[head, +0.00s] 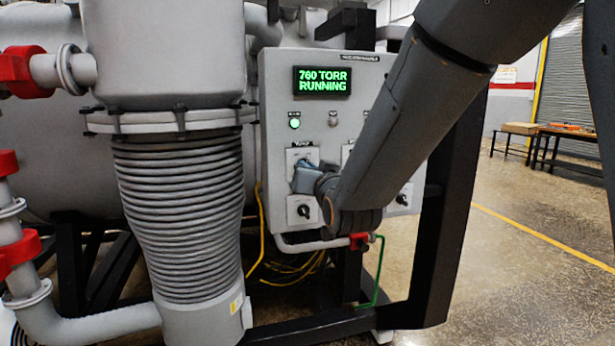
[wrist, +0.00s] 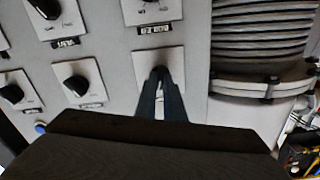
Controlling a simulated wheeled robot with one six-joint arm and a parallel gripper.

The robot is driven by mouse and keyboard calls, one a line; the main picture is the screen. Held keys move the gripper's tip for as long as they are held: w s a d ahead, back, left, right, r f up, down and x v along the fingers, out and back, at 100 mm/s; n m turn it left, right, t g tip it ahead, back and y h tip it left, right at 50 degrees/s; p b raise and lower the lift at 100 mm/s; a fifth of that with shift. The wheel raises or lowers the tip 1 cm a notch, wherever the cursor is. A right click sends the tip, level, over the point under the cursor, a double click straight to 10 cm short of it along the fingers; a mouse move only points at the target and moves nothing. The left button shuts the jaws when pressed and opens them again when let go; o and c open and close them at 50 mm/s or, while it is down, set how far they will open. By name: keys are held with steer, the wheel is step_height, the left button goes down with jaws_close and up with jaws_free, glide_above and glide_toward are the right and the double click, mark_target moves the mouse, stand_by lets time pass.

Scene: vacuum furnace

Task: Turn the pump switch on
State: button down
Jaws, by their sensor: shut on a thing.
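The control panel (head: 275,90) fills the middle of the head view, with a lit display (head: 322,81) reading "760 TORR RUNNING". A green lamp (head: 294,123) glows above the pump switch plate (head: 293,155). My gripper (head: 303,172) is at that plate and hides its knob in the head view. In the wrist view, which looks upside down, my gripper (wrist: 160,84) is shut on the dark pump switch knob (wrist: 159,71), in front of its pale plate (wrist: 143,63). The knob's exact angle is hidden by the fingers.
Below the pump switch is another black knob (head: 304,211), with one more at the lower right (head: 401,199). A second lamp (head: 333,121) looks unlit. A ribbed bellows pipe (head: 178,215) stands close on the left. Open floor (head: 520,260) lies to the right.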

steer(key=shift+f+m+b, duration=0.1)
steer(key=shift+m+b, duration=0.6)
steer(key=shift+m, duration=0.9)
steer(key=c, duration=1.9)
jaws_free()
steer(key=shift+o, duration=0.2)
steer(key=shift+s, duration=0.1)
steer(key=b+v, duration=0.1)
steer(key=v, duration=0.6)
steer(key=shift+s, duration=0.3)
steer(key=shift+d, duration=0.15)
